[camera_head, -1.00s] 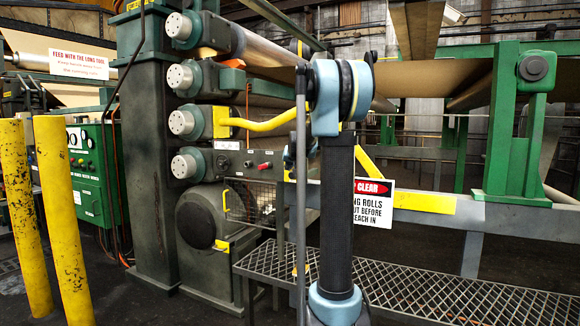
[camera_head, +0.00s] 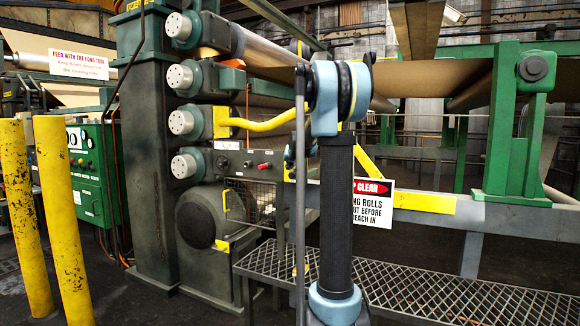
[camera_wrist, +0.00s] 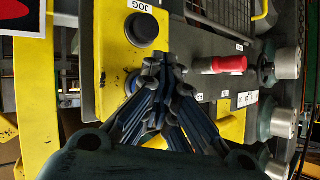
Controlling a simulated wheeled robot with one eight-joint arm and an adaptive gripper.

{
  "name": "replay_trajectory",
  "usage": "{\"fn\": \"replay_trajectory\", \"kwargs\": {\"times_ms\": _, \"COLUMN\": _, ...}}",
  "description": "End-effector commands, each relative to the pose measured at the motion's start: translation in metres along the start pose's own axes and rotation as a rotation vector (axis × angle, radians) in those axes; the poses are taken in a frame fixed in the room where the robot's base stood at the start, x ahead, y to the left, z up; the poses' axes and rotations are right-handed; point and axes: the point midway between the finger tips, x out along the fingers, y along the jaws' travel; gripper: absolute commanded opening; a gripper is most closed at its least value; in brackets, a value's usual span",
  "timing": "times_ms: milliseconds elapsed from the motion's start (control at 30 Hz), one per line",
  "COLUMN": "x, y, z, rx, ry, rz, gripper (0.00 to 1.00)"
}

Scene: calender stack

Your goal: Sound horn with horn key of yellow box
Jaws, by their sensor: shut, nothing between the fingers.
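The yellow box (camera_wrist: 115,62) fills the left-middle of the wrist view. A black round button (camera_wrist: 142,30) on it sits beside a white label reading JOG. A second round button (camera_wrist: 131,82) lies lower on the box, partly hidden by my gripper; no horn label is readable. My gripper (camera_wrist: 163,64) is shut and empty, its tips in front of the box's right edge, right of and slightly above the second button. I cannot tell whether the tips touch anything. In the head view my own arm hides the gripper and most of the box.
A red knob (camera_wrist: 230,64) stands out right of the gripper in the wrist view. Grey roll ends (camera_wrist: 280,64) lie farther right. In the head view, a mesh guard (camera_head: 252,203), a warning sign (camera_head: 372,204) and a grated step (camera_head: 430,296) surround my arm.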

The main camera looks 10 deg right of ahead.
Motion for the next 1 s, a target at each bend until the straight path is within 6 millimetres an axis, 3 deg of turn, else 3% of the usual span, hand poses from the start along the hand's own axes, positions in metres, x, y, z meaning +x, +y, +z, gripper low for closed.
{"fn": "replay_trajectory", "kwargs": {"times_ms": 467, "x": 0.001, "y": 0.001, "z": -0.001, "rx": 0.0, "ry": 0.0, "rz": 0.0, "gripper": 0.0}}
{"fn": "replay_trajectory", "kwargs": {"times_ms": 1000, "x": -0.012, "y": -0.009, "z": 0.009, "rx": -0.001, "ry": 0.0, "rz": 0.0, "gripper": 0.0}}
